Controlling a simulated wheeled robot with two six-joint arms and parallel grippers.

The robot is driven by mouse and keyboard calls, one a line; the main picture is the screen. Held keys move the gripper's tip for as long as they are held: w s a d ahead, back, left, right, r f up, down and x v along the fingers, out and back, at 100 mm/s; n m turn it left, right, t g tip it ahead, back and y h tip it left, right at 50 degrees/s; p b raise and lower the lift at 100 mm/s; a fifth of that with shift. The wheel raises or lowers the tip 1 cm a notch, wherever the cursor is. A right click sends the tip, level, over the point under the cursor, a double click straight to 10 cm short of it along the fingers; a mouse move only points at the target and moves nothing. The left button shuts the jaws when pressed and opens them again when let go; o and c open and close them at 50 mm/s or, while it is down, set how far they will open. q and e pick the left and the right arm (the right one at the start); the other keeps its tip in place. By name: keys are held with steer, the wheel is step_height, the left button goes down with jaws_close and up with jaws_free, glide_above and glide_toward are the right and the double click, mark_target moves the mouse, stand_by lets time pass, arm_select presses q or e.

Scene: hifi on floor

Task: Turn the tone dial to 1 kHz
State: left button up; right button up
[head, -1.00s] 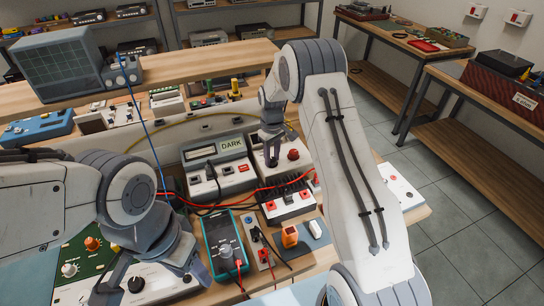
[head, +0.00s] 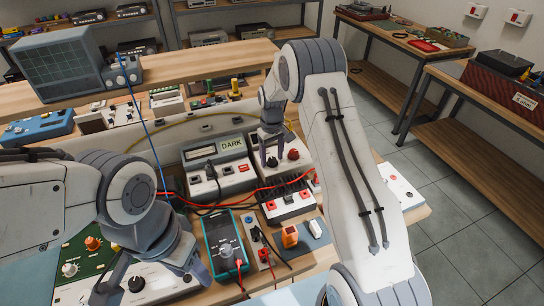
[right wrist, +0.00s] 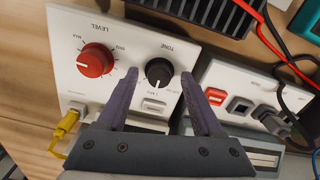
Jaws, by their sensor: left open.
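The tone dial (right wrist: 158,72) is a black knob marked TONE on a white panel (right wrist: 120,25). Its white pointer mark appears toward the bottom of the picture; the small scale print is too fine to read surely. My right gripper (right wrist: 159,74) is open, with one finger on each side of the dial, apart from it or barely touching; I cannot tell which. In the head view the right gripper (head: 272,152) is over the white box, its fingers hiding the dial. My left gripper (head: 152,281) is open and empty at the lower left.
A red LEVEL knob (right wrist: 96,60) sits beside the dial, with a white button (right wrist: 154,106) below. A yellow plug (right wrist: 66,123) enters the panel. The DARK display unit (head: 218,167), red cables and a teal meter (head: 222,245) crowd the bench nearby.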

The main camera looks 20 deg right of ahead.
mark_target(272, 159)
step_height(272, 159, up, 10)
steer(key=b, duration=0.1)
steer(key=shift+r+b, duration=0.25)
steer(key=shift+b, duration=0.1)
stand_by(0.5)
